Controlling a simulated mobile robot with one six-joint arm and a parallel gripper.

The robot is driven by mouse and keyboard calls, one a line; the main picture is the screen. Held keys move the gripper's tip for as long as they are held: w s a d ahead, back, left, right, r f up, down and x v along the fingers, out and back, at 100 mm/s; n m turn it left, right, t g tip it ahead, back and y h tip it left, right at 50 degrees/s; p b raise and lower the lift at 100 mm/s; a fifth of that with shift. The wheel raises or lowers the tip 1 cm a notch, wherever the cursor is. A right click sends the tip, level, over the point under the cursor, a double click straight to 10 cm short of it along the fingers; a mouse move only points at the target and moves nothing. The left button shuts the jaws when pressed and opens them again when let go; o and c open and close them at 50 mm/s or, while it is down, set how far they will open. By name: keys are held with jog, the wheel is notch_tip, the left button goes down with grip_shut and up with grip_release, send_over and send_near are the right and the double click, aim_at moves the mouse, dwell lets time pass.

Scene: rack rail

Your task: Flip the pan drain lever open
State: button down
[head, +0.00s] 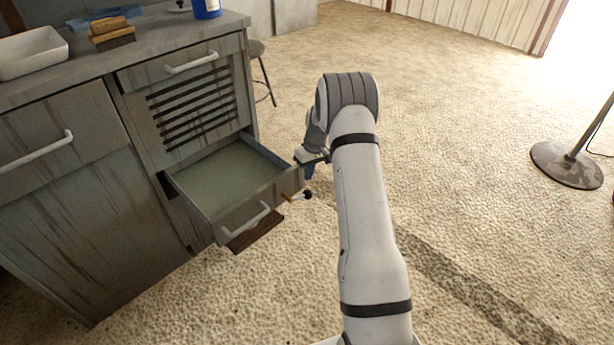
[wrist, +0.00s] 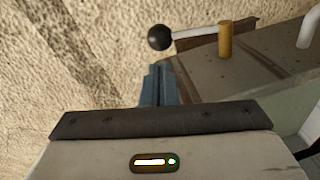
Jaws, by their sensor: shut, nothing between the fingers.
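The drain lever has a black ball knob (wrist: 159,38) on a pale rod that runs to a brass pivot post (wrist: 225,40) on the side of the pan (wrist: 255,65). In the head view the knob (head: 307,195) sticks out to the right of the pulled-out pan (head: 192,204), near its front corner. My gripper (wrist: 155,84) is shut and empty, its blue fingers just below the knob in the wrist view, with a small gap showing. In the head view my gripper (head: 309,172) is beside the pan's right wall, partly hidden by my arm.
The pan slides from a worn grey cabinet (head: 65,205) and has a white handle (head: 246,224). A brown plate (head: 256,233) shows below its front. A stool (head: 262,75) stands behind the cabinet. The floor to the right is clear up to a stand base (head: 566,165).

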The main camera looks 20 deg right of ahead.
jog(key=r, duration=0.2)
jog(key=d+r+p, duration=0.1)
jog(key=r+p, duration=0.1)
jog(key=r, duration=0.1)
jog(key=shift+w+d+r, duration=0.1)
jog(key=shift+d+r, duration=0.2)
jog(key=shift+r, duration=0.05)
jog(key=s+a+r+m, duration=0.1)
jog(key=s+a+r, duration=0.3)
jog(key=s+r, duration=0.45)
jog(key=s+a+r, duration=0.4)
jog(key=s+r, duration=0.3)
jog(key=r, duration=0.3)
jog(key=s+a+r+m, duration=0.1)
jog(key=s+a, duration=0.1)
jog(key=s, duration=0.9)
jog(key=s+a+r+m+t+h, duration=0.1)
jog(key=s+a+r, duration=0.1)
jog(key=s, duration=1)
jog(key=shift+r+h, duration=0.15)
jog(key=shift+h, duration=0.15)
